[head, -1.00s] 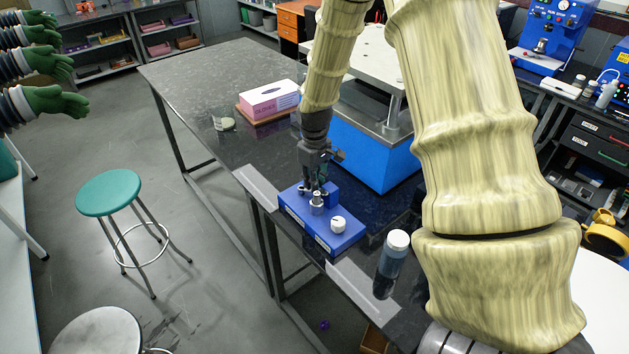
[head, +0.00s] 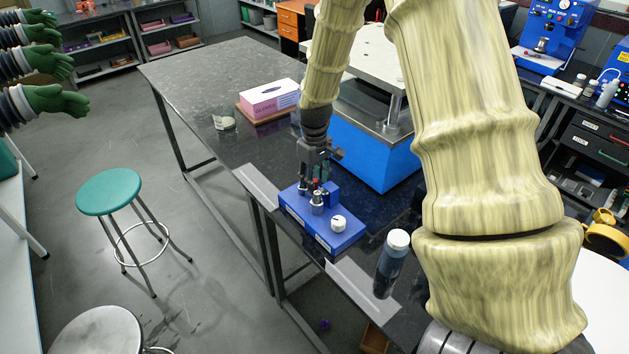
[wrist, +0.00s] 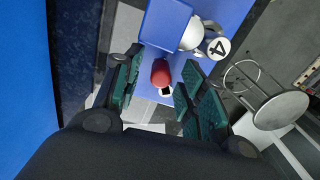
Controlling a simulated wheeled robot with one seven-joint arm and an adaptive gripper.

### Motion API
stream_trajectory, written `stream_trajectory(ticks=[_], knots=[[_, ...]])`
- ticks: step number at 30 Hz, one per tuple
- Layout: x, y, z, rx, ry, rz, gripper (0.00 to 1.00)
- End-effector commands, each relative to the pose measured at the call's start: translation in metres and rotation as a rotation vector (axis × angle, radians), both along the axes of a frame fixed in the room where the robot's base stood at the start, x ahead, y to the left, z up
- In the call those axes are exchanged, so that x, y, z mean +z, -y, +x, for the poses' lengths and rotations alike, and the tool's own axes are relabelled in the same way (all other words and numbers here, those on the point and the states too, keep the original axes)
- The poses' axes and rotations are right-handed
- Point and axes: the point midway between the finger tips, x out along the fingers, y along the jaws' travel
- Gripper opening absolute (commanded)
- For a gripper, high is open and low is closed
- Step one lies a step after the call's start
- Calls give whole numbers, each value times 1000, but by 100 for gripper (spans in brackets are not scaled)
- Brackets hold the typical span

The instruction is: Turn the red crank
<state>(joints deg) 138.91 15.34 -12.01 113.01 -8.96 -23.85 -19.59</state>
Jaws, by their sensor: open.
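The red crank (wrist: 160,73) shows in the wrist view as a rounded red knob between my two open, green-padded fingers, apart from both. My gripper (head: 311,185) points down over the left-back part of the device. In the wrist view my gripper (wrist: 152,92) is open with nothing held. The crank's lower part is hidden.
A dark bottle with a white cap (head: 391,262) stands right of the device, near the bench's front edge. A large blue machine (head: 368,155) stands close behind. A pink glove box (head: 270,98) is at the back left. The bench left of the device is mostly clear.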

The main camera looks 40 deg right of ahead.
Motion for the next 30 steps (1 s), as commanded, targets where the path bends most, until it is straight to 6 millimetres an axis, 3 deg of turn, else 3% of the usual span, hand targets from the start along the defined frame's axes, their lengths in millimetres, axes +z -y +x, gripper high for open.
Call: stream_trajectory(ticks=[18,30], knots=[[95,0,1,0,3,-1,41],[111,0,0,0,0,0,41]])
